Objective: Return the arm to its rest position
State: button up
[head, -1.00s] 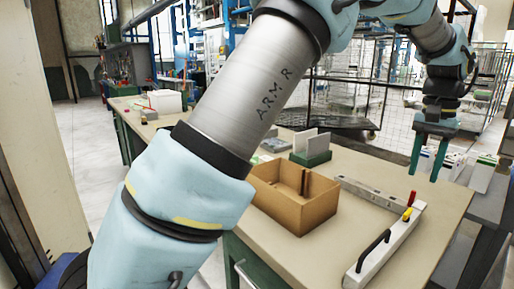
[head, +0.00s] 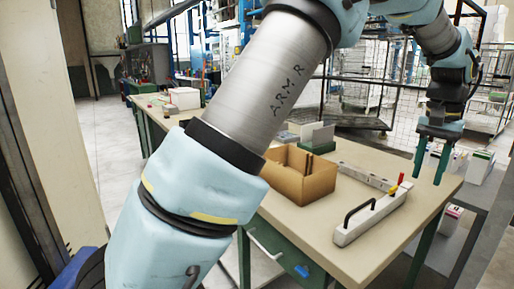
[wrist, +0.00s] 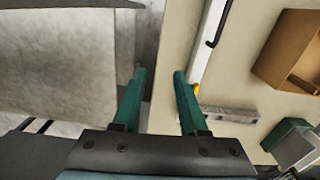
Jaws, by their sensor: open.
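My gripper (head: 431,166) hangs at the right end of the workbench (head: 385,250), with its green fingers pointing down. It is open and nothing is between its fingers. In the wrist view my gripper (wrist: 158,75) shows both fingers spread apart above the bench edge. My arm reaches across the middle of the head view and hides part of the bench and room behind it.
An open cardboard box (head: 300,180) stands on the bench. A white bar with a black handle (head: 370,217) and red and yellow knobs lies near the right end. White boxes (head: 478,166) stand beyond the gripper. A drawer (head: 280,258) is below the benchtop.

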jog(key=w+a+f+n, duration=0.2)
jog(key=w+a, duration=0.1)
jog(key=a, duration=0.6)
jog(key=w+a+f+n, duration=0.1)
jog(key=w+a+n, duration=0.15)
jog(key=a, duration=0.75)
jog(key=w+a+f+n, duration=0.15)
jog(key=w+a, duration=0.25)
jog(key=a, duration=0.5)
jog(key=s+a+f+n, duration=0.1)
jog(key=s+a, duration=0.3)
jog(key=a, duration=0.5)
jog(key=s+a+f+n+t, duration=0.1)
jog(key=s+a+f, duration=0.3)
jog(key=a, duration=0.6)
jog(key=shift+s+a+f+n+t, duration=0.2)
jog(key=shift+f+n+t, duration=0.1)
jog(key=shift+n, duration=0.5)
